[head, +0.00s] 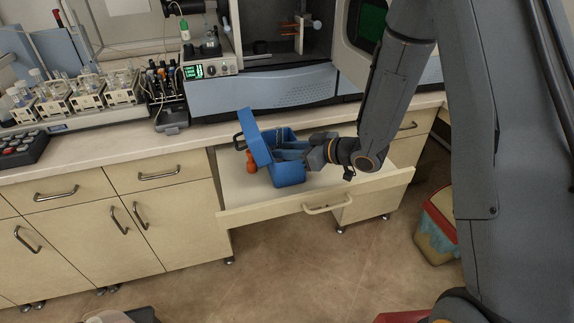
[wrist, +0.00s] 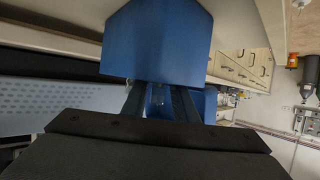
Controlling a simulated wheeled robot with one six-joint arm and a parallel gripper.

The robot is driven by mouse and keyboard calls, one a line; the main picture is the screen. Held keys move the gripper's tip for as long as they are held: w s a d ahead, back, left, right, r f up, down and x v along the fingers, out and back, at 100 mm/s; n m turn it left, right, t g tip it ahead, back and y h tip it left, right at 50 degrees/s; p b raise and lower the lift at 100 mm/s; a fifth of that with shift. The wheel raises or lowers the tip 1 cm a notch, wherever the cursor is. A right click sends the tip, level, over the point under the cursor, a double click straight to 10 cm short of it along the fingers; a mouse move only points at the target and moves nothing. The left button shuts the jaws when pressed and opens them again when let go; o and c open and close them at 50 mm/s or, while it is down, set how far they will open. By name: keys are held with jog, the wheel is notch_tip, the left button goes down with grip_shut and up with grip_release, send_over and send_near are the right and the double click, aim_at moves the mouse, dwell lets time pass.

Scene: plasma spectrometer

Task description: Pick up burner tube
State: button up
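A blue box (head: 289,173) stands in the open drawer with its blue lid (head: 256,137) raised on the left. My gripper (head: 284,150) reaches in from the right at the box's opening. In the wrist view, the lid (wrist: 157,45) fills the top centre. The two dark fingers of my gripper (wrist: 160,103) stand apart below it, with blue surface and a small pale glint between them. I cannot make out a burner tube for certain; the box's inside is mostly hidden by the lid and my gripper.
The pulled-out drawer (head: 232,197) has free floor around the box. An orange object (head: 251,162) is beside the lid. The spectrometer (head: 262,91) stands on the counter behind, with sample racks (head: 88,95) at left. A bin (head: 437,236) stands on the floor at right.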

grip_shut()
dwell(0.3)
